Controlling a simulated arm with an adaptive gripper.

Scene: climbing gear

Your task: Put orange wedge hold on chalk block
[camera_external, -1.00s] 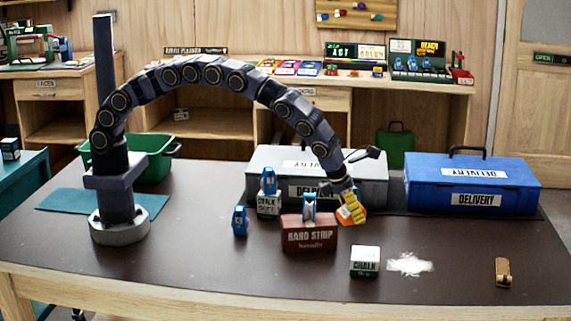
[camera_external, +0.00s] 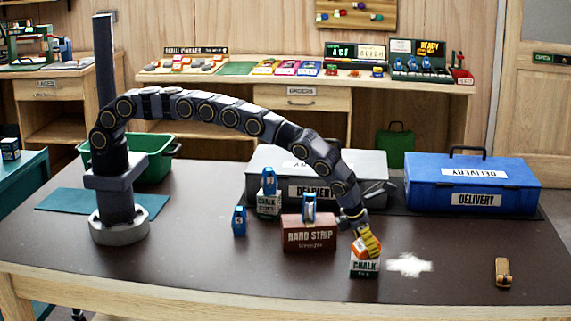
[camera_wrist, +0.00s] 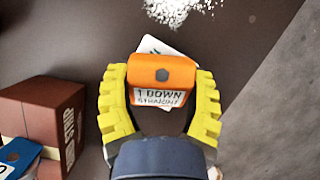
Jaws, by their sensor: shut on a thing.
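The orange wedge hold (camera_wrist: 160,78) is between the yellow fingers of my gripper (camera_wrist: 160,110) in the wrist view, with a white label on it. My gripper is shut on it. In the external view, my gripper (camera_external: 367,241) holds the orange hold (camera_external: 361,248) right over the white chalk block (camera_external: 364,268). The hold looks at or very close to the block's top; whether they touch is hard to tell. In the wrist view, most of the chalk block (camera_wrist: 152,44) is hidden beneath the hold, with a white corner showing past it.
The brown box (camera_external: 309,234) stands just left of the block, with a blue-and-white piece on top. White powder (camera_external: 409,264) lies right of the block. A tan item (camera_external: 503,272) lies farther right. Blue (camera_external: 473,184) and grey (camera_external: 372,180) delivery cases stand behind.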

